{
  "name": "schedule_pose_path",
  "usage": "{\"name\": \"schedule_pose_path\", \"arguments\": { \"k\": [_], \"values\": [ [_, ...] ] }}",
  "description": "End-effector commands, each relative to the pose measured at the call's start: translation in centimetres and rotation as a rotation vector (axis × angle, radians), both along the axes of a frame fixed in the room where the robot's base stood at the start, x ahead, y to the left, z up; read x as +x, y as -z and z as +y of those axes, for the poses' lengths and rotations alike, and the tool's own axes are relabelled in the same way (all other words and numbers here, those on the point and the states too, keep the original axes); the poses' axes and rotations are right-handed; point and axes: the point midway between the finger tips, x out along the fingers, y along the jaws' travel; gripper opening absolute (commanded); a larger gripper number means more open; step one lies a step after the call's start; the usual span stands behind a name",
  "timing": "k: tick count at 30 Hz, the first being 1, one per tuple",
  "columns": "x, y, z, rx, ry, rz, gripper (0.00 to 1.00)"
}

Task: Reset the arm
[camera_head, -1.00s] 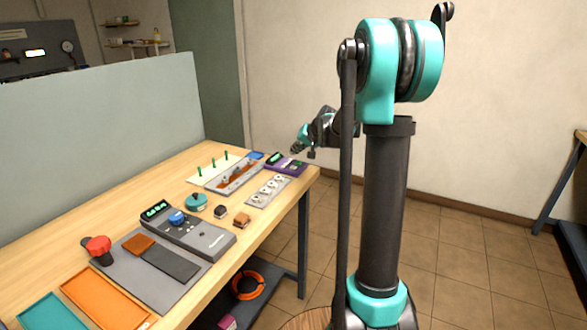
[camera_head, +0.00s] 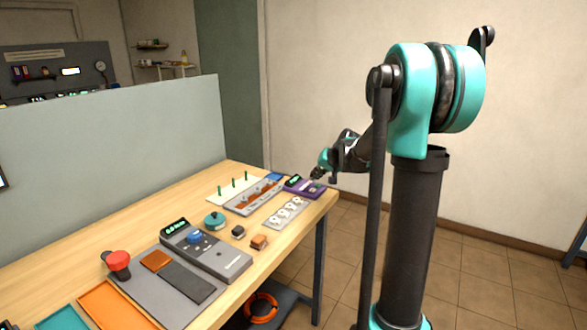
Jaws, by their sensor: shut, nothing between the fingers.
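My arm stands at the right of the view, with its column rising beside the table and its upper joint in teal and black. The forearm reaches away toward the far right end of the table. My gripper (camera_head: 318,174) is small and far off, shut and empty, and appears above or beside the purple device (camera_head: 304,187). The distance between them cannot be told. The fingertips show only as a small dark shape.
The wooden table (camera_head: 130,237) holds a grey device (camera_head: 206,248), a red knob (camera_head: 118,262), an orange tray (camera_head: 112,305), a teal round pot (camera_head: 214,221) and a socket strip (camera_head: 286,212). A grey partition (camera_head: 110,150) stands behind. Open tiled floor (camera_head: 480,265) lies to the right.

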Motion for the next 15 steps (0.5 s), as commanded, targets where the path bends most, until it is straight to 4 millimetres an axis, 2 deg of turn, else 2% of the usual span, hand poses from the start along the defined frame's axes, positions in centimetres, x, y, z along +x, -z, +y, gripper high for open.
{"name": "schedule_pose_path", "arguments": {
  "k": [8,15],
  "values": [
    [-15.1,4.5,-0.1,-0.18,-0.069,0.098,0.0],
    [-28.3,9.7,-1.7,-0.346,-0.114,0.186,0.0]
  ]
}}
